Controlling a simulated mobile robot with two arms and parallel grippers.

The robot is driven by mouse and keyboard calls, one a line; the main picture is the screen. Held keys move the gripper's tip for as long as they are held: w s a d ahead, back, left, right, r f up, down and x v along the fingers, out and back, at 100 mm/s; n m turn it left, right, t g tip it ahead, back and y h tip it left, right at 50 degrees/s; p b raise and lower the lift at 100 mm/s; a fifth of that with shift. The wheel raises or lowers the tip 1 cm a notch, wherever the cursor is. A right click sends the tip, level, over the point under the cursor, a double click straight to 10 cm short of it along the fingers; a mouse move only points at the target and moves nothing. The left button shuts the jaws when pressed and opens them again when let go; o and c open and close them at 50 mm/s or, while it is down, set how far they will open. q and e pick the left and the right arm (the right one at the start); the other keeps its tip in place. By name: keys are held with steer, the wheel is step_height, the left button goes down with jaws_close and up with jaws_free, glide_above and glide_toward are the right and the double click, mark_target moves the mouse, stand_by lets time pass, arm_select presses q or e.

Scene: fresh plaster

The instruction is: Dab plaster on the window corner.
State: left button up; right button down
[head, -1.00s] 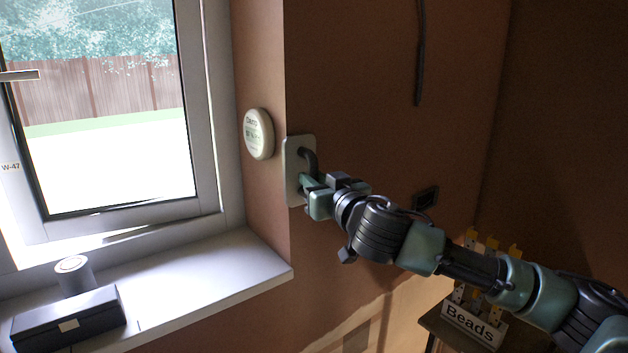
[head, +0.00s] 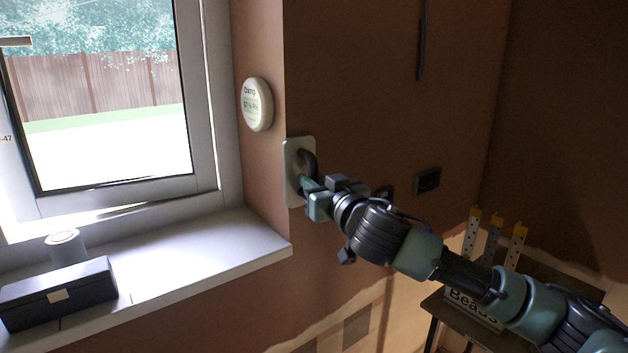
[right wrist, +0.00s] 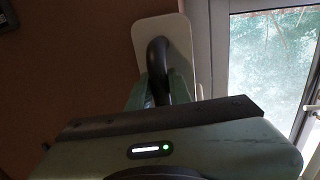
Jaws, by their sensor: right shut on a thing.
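My right gripper (head: 312,190) is shut on the dark curved handle of a pale rectangular trowel (head: 292,160). The trowel's plate is upright beside the outer wall corner (head: 286,100) of the window recess; whether it touches the wall I cannot tell. The right wrist view also shows the trowel (right wrist: 178,40) ahead of the gripper (right wrist: 160,88), with the window to its right. No plaster shows on the visible side of the plate. The window (head: 100,110) is at the left. My left gripper is not in view.
A black box (head: 58,294) and a grey cylinder (head: 65,245) stand on the sill (head: 200,255). Sockets (head: 427,180) and a cable (head: 422,40) are on the brown wall. A Beads box (head: 470,304) sits on a table at lower right.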

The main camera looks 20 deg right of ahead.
mark_target(315, 161)
steer(key=shift+f+b, duration=3.1)
steer(key=shift+f, duration=1)
step_height(315, 161, up, 16)
steer(key=p, duration=1.4)
steer(key=shift+r+p, duration=0.2)
steer(key=shift+p, duration=0.15)
steer(key=shift+f+b, duration=1.2)
steer(key=shift+f, duration=0.6)
step_height(315, 161, down, 13)
steer(key=b, duration=0.7)
steer(key=shift+r, duration=0.2)
steer(key=s+d, duration=0.3)
steer(key=s, duration=0.5)
steer(key=shift+s, duration=0.15)
